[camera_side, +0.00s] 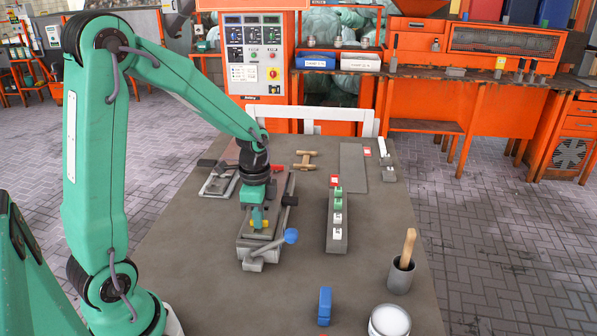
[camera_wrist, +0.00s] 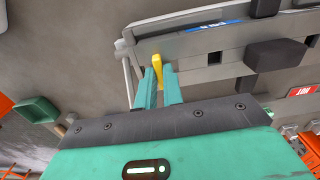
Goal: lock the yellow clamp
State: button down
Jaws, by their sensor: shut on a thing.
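The yellow clamp shows in the side view (camera_side: 266,224) as small yellow parts on a grey metal fixture (camera_side: 245,246), partly hidden by my gripper. In the wrist view, the yellow clamp (camera_wrist: 157,61) is a narrow upright piece at the edge of a grey bar (camera_wrist: 205,45). My gripper (camera_wrist: 158,76) has its two green fingers on either side of the yellow piece and is shut on it. In the side view, my gripper (camera_side: 256,215) points down over the fixture. Whether the clamp is locked cannot be told.
To the right is a grey rail (camera_side: 337,240) with green and white blocks. A blue block (camera_side: 325,306), a cup with a wooden handle (camera_side: 400,276) and a white pot (camera_side: 389,321) stand near the front.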

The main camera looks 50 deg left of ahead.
jog(key=c, duration=1.5)
grip_release()
jog(key=shift+r, duration=0.2)
jog(key=shift+r, duration=3.75)
jog(key=shift+s+d+r+n+t, duration=0.95)
jog(key=shift+s+d+r+n, duration=0.5)
jog(key=shift+s, duration=0.5)
jog(key=shift+s+d+r+n+t, duration=0.9)
jog(key=shift+s+d+r+n, duration=0.55)
jog(key=shift+s, duration=0.45)
jog(key=shift+s+d+r+n+t, duration=0.95)
jog(key=shift+s+d+r+n, duration=0.45)
jog(key=shift+s, duration=0.55)
